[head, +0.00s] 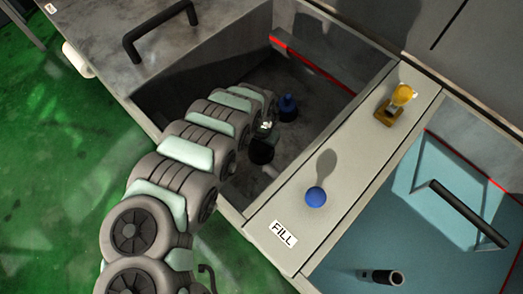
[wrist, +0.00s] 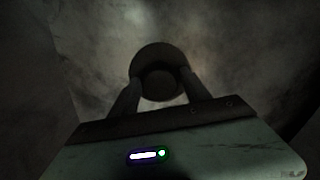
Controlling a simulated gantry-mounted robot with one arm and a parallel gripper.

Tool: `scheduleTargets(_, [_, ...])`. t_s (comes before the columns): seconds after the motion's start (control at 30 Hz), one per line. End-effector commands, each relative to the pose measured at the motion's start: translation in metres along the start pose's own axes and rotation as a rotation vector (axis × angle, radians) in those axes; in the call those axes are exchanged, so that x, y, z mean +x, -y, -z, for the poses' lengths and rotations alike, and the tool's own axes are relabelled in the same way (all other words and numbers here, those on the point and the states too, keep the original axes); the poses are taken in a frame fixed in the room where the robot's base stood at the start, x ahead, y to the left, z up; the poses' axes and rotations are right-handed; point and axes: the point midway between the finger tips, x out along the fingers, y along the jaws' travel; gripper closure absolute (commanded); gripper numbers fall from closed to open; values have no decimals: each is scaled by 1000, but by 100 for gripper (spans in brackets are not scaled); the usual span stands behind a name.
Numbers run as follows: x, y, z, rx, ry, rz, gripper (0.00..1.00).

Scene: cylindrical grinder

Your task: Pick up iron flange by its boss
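The iron flange (wrist: 160,56) shows in the wrist view as a dark round disc with a smaller round boss (wrist: 160,83) facing me. My gripper (wrist: 160,84) reaches toward it, one finger on each side of the boss. The fingertips lie close to the boss sides, but the dim light hides whether they touch it. In the head view my gripper (head: 264,138) is low inside the dark open bin. I cannot make out the flange clearly there.
The bin (head: 190,95) has steep walls. A blue-topped item (head: 288,108) is close behind my gripper. A handled cover (head: 140,40) is at upper left.

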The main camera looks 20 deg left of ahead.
Motion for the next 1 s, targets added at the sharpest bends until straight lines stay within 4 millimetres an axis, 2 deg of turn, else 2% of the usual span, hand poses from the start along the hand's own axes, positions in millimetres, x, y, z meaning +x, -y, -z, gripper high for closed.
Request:
scheduleTargets(0.07, [0,0,0,0,0,0,52])
scheduleTargets(0.63, [0,0,0,0,0,0,99])
scheduleTargets(1.0, [0,0,0,0,0,0,100])
